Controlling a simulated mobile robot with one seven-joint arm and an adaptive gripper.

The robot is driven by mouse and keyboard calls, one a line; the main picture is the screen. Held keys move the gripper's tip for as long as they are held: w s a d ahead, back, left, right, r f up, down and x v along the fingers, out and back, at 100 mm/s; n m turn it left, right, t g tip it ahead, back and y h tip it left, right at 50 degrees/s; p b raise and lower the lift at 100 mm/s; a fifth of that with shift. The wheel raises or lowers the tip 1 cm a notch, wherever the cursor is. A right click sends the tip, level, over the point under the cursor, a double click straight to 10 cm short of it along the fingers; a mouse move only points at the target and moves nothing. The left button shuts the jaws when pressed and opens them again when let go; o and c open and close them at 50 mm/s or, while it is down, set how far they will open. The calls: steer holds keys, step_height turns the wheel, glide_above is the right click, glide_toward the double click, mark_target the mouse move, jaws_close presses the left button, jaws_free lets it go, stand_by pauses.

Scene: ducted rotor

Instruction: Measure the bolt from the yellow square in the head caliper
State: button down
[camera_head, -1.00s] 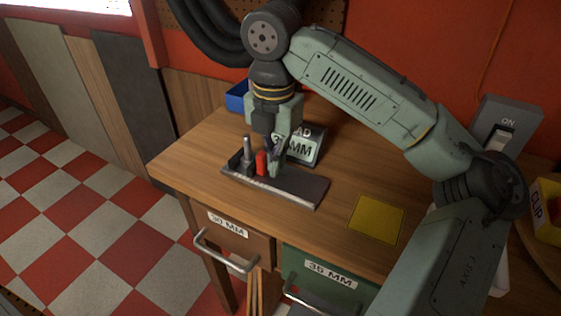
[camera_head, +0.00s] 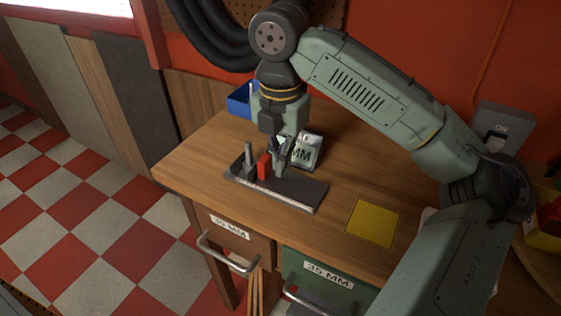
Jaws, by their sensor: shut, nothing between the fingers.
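The head caliper is a dark base (camera_head: 300,190) on the bench, with a red block (camera_head: 264,167) near its left end. A grey upright piece (camera_head: 249,158), bolt-like, stands left of the red block; I cannot tell whether it touches the block. A sign or display (camera_head: 308,152) ending in "AD" and "MM" stands behind, partly hidden by my gripper; any number on it is unreadable. My gripper (camera_head: 280,172) points down, shut and empty, just right of the red block over the base. The yellow square (camera_head: 372,222) is bare.
A blue bin (camera_head: 239,104) stands at the back left behind my gripper. Drawers labelled 30 MM (camera_head: 230,228) and 35 MM (camera_head: 328,275) are in the bench front. A yellow box (camera_head: 545,222) and a switch box (camera_head: 503,125) are at the right.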

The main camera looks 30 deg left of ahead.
step_height(320, 180, up, 6)
steer(key=shift+f, duration=0.1)
stand_by(0.5)
stand_by(0.4)
